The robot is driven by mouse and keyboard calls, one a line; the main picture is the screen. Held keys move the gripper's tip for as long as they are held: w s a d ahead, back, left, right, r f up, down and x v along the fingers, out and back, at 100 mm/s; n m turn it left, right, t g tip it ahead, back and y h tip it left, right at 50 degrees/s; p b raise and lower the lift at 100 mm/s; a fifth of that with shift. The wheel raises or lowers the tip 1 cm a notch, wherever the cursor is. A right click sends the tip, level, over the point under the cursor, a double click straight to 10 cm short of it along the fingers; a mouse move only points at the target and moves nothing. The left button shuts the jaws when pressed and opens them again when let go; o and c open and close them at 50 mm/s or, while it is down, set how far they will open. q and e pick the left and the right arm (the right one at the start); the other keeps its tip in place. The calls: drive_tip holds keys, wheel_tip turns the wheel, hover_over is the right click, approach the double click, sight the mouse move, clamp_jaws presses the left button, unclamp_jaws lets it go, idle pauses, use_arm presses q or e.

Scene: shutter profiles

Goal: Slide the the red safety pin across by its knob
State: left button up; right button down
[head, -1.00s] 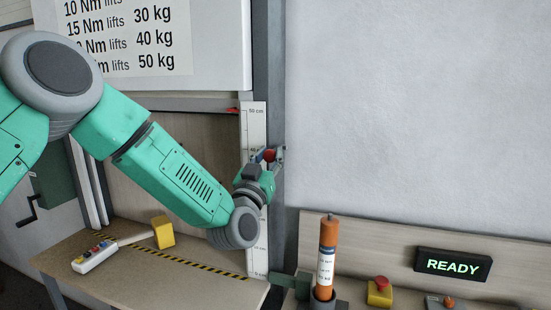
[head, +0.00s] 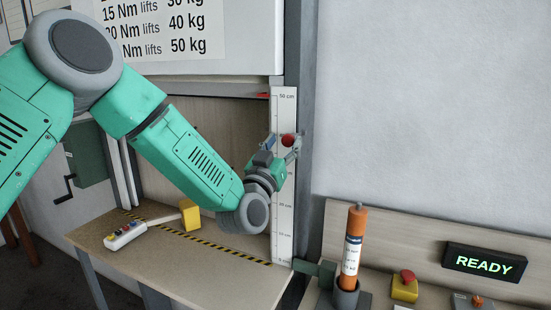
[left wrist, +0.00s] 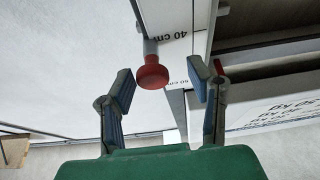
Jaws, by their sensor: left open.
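The red knob (head: 288,140) of the safety pin shows in front of the upper part of the white centimetre scale (head: 284,230). In the left wrist view the round knob (left wrist: 152,75) sits on a short grey stem coming out of the white profile. My left gripper (head: 285,145) is open at the knob, one finger on each side of it in the picture. In the left wrist view there is a visible gap between the knob and each finger of the gripper (left wrist: 160,75), so the knob is not gripped. Most of the pin is hidden. My right gripper is not in view.
A grey upright (head: 310,120) stands right beside the scale. At right are an orange cylinder (head: 353,245), a yellow button box (head: 404,288) and a READY display (head: 484,262).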

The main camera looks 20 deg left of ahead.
use_arm(q)
drive_tip(key=v, duration=1)
drive_tip(key=shift+s+f, duration=0.2)
drive_tip(key=shift+s, duration=0.15)
